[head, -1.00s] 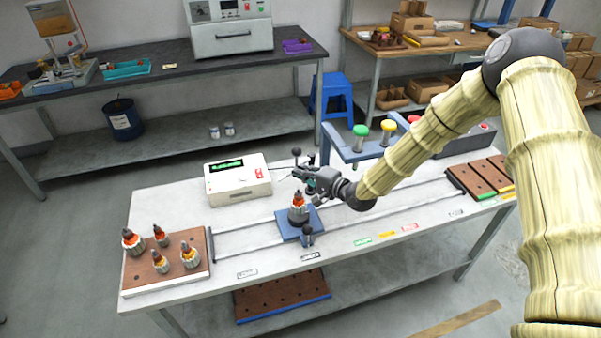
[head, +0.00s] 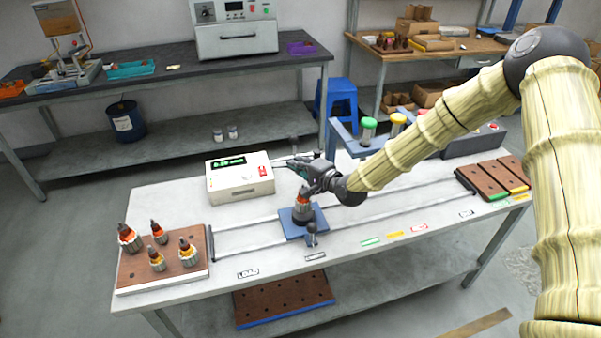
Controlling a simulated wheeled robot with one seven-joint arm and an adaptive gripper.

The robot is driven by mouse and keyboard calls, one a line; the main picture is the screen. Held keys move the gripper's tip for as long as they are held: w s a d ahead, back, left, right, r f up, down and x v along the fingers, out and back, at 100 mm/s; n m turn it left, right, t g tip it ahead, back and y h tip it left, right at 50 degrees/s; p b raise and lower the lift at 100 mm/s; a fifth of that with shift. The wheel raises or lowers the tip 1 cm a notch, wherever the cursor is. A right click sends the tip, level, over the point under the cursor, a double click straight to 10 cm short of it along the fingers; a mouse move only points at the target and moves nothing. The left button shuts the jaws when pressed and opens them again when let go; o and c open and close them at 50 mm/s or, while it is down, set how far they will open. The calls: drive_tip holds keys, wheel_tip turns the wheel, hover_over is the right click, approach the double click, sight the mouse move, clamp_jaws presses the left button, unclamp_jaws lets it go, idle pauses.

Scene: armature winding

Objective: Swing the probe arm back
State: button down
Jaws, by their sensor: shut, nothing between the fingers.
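An armature (head: 303,202) with an orange winding stands upright on the blue plate (head: 319,229) on the rails of the white table. My gripper (head: 301,167) is shut and empty, just above and behind the armature's top. A thin grey bar, seemingly the probe arm (head: 283,158), lies beside the fingers at the tester's right end. My gripper hides part of it, so contact and its exact angle cannot be told. A small knobbed post (head: 310,232) stands at the plate's front edge.
The white tester box (head: 240,178) with a green display stands left of my gripper. A brown board (head: 140,275) with several armatures is at the table's left. A blue frame with coloured-top cylinders (head: 368,130) stands behind my arm. Brown trays (head: 482,182) lie at right.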

drive_tip(key=shift+w+a+r+b, duration=0.25)
drive_tip(key=shift+w+r+b, duration=0.1)
drive_tip(key=shift+b, duration=0.3)
drive_tip(key=shift+w+r, duration=0.15)
drive_tip(key=shift+r, duration=0.15)
drive_tip(key=f+v, duration=0.1)
drive_tip(key=v, duration=1.1)
drive_tip(key=shift+s, duration=0.35)
drive_tip(key=shift+d+f, duration=0.1)
